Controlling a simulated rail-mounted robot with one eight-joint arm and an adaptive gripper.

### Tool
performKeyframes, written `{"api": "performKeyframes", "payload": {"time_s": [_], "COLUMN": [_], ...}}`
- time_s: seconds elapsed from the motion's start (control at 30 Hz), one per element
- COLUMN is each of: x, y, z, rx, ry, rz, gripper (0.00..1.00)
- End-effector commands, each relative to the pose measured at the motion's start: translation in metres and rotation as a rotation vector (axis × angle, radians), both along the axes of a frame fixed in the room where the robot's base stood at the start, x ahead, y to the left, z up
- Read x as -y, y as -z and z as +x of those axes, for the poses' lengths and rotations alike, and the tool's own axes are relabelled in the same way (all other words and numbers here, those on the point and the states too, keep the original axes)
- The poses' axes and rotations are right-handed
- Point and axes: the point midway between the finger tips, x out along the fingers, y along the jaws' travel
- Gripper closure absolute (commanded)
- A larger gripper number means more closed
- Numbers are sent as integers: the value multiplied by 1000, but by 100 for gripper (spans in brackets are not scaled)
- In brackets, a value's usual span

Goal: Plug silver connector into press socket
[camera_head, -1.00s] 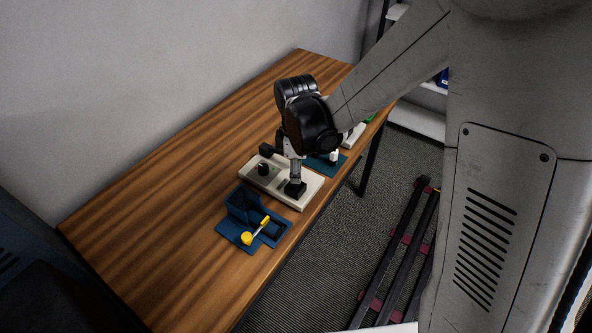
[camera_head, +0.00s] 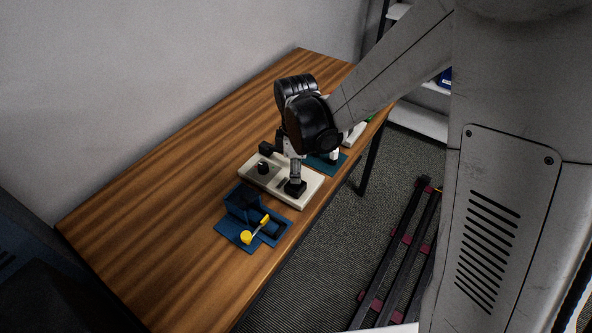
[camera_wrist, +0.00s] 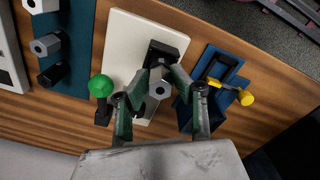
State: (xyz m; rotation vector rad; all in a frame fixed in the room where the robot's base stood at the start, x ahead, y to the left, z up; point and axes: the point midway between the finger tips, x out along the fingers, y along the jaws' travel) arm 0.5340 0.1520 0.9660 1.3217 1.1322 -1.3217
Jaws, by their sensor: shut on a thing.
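The silver connector (camera_wrist: 160,90) shows between my fingers in the wrist view, its grey hexagonal end facing the camera. My gripper (camera_wrist: 159,66) is shut on it. The fingertips are low at a black socket block (camera_wrist: 170,48) at one end of the cream press plate (camera_wrist: 127,42). In the head view my gripper (camera_head: 296,180) points down over the black block (camera_head: 295,189) on the cream plate (camera_head: 312,189). The connector's lower end is hidden, so I cannot tell how deep it sits. A green ball knob (camera_wrist: 101,86) on a black base stands beside the plate's middle.
A blue fixture (camera_head: 242,206) with a yellow-ended lever (camera_head: 247,237) stands close to the plate. On the other side, a teal mat (camera_wrist: 79,48) holds other connectors (camera_wrist: 45,45). The wooden table (camera_head: 150,215) is clear at the left.

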Motion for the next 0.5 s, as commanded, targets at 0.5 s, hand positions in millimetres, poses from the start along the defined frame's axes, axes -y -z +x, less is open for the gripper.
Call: {"api": "performKeyframes", "payload": {"time_s": [0.5], "x": [0], "y": [6], "z": [0], "rx": [0], "ry": [0], "rz": [0], "gripper": [100]}}
